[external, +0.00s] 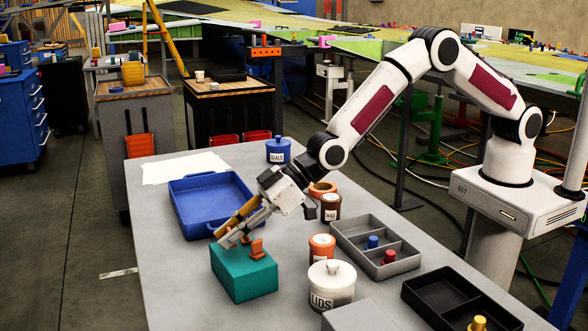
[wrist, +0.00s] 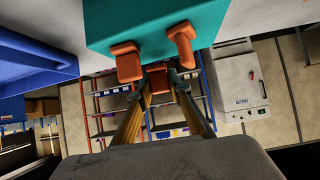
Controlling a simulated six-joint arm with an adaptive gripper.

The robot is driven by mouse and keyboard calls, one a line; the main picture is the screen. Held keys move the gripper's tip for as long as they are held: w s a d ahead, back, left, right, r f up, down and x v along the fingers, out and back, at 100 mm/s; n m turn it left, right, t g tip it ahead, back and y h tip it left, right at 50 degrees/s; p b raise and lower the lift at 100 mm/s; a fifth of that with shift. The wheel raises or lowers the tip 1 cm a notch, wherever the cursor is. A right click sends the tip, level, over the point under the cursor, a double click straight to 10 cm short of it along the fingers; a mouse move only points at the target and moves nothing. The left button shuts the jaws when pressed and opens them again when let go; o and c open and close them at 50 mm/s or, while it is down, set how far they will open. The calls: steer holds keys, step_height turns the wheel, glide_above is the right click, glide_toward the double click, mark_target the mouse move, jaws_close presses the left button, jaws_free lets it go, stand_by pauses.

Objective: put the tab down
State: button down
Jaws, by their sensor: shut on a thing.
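My gripper (external: 229,237) is low over the left part of a teal block (external: 244,277). In the wrist view, the two fingertips (wrist: 161,84) are shut on a small orange tab (wrist: 157,82), partly hidden by the fingers. The teal block (wrist: 110,22) fills the top of that view. Two other orange pieces, one on the left (wrist: 127,62) and one on the right (wrist: 182,46), stand on the block. One orange piece (external: 257,249) shows upright on the block in the external view. I cannot tell whether the held tab touches the block.
A blue tray (external: 205,181) lies behind the block. To the right stand an orange jar (external: 321,249), a white LIDS jar (external: 331,288), a dark WAX jar (external: 330,207) and a grey divided tray (external: 345,240). The bench is clear left of the block.

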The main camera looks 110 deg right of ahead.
steer(key=shift+f, duration=0.7)
steer(key=shift+f, duration=0.1)
steer(key=c, duration=1.9)
jaws_free()
steer(key=shift+s+r, duration=0.35)
steer(key=shift+r, duration=0.05)
steer(key=shift+v, duration=5.55)
steer(key=shift+r, duration=0.1)
